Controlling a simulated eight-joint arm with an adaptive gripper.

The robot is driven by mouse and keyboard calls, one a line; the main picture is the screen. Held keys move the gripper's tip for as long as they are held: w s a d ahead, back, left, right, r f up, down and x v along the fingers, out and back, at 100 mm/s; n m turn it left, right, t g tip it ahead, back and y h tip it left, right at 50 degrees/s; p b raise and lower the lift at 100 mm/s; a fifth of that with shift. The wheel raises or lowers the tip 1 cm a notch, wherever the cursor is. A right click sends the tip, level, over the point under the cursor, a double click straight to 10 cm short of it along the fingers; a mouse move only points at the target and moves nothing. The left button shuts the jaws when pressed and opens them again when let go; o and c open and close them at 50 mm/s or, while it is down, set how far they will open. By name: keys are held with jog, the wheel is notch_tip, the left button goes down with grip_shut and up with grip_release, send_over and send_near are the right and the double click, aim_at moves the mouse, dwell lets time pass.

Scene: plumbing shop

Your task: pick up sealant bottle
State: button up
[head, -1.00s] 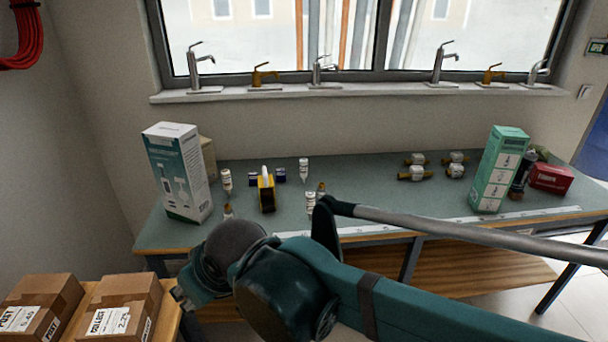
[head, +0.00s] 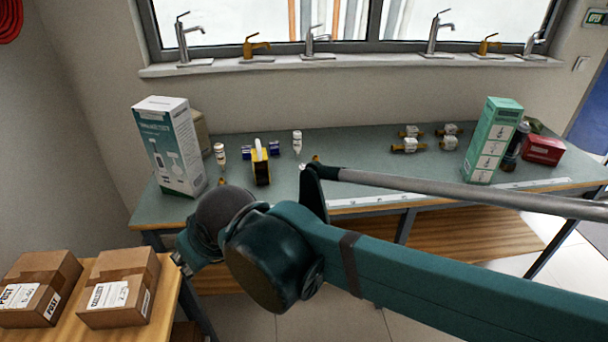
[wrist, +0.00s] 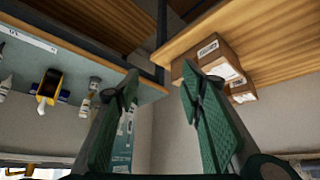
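Small white sealant bottles with dark label print and narrow tips stand on the grey-green bench: one at left (head: 219,156) and one near the middle (head: 297,142). I cannot tell which one the task means. In the wrist view, which shows the scene upside down, a white bottle (wrist: 85,105) is left of my gripper (wrist: 158,84), and another is cut by the left edge. My gripper is open, its two green ribbed fingers spread with nothing between them.
A yellow-black holder (head: 260,166) stands between the bottles. A tall white-teal box (head: 172,150) is at left, a green carton (head: 493,140) at right. Brass valves (head: 409,145) sit at back right. Cardboard parcels (head: 118,288) rest on a wooden table at front left.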

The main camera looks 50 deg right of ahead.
jog(key=w+d+f+m+g+h, duration=0.1)
jog(key=w+d+f+m+h, duration=0.2)
jog(key=d, duration=0.7)
jog(key=w+d+m+g+h, duration=0.1)
jog(key=w+d+m+h, duration=0.3)
jog(key=d, duration=0.6)
jog(key=m+g+h+p, duration=0.25)
jog(key=m+h, duration=0.25)
jog(key=m, duration=0.3)
send_near(302, 172)
notch_tip(302, 172, down, 2)
jog(key=w+d, duration=0.1)
jog(key=w, duration=0.1)
jog(key=shift+s+d+f+m+g+h+b, duration=0.15)
jog(key=shift+d+m+g+h, duration=0.2)
jog(key=shift+d, duration=0.2)
jog(key=shift+s+d+m+g+h+b, duration=0.15)
jog(key=shift+d+m+g+h, duration=0.15)
jog(key=shift+d, duration=0.25)
jog(key=shift+d, duration=0.1)
jog(key=shift+b+x, duration=0.3)
jog(key=shift+x, duration=0.9)
jog(key=shift+b+x, duration=0.7)
jog(key=shift+x, duration=1.9)
jog(key=shift+c, duration=0.5)
